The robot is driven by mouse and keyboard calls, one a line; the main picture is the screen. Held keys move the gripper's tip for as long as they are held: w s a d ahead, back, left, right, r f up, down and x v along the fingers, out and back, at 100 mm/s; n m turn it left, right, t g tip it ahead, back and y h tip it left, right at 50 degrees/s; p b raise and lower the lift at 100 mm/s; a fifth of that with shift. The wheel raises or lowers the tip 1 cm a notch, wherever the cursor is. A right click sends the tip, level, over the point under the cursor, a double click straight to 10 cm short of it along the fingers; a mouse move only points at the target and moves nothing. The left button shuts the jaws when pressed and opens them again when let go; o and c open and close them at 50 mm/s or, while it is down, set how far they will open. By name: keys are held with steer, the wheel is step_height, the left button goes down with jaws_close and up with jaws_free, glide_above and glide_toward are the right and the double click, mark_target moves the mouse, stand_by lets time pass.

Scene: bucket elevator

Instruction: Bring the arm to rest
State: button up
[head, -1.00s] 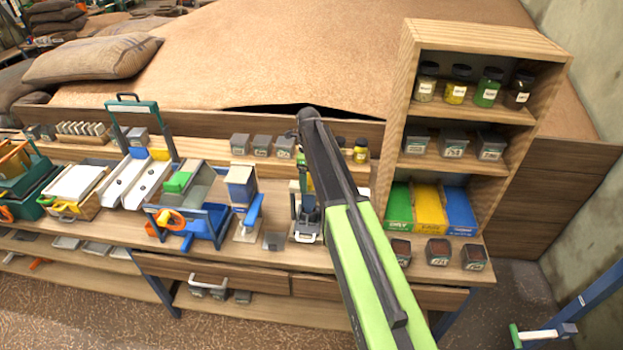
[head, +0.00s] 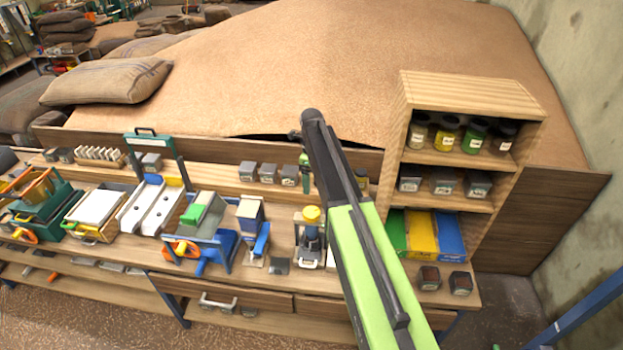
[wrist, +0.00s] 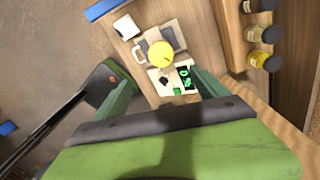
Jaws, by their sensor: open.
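My arm (head: 365,255) rises from the bottom of the head view, across the front of the workbench. My gripper is mostly hidden behind the arm's dark upper end in the head view. In the wrist view, my gripper (wrist: 163,80) shows two teal fingers spread apart with nothing held between them.
A wooden shelf unit (head: 470,90) with jars and bins stands close right of my arm. The workbench (head: 335,305) holds several trays and devices to the left. A heap of grain (head: 300,60) lies behind. A concrete wall (head: 575,110) bounds the right.

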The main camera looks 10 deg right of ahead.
steer(key=shift+r, duration=0.15)
steer(key=s+d+f+n+b, duration=0.1)
steer(key=s+f+n+b, duration=2.3)
steer(key=s+f+b, duration=0.1)
steer(key=shift+s, duration=0.8)
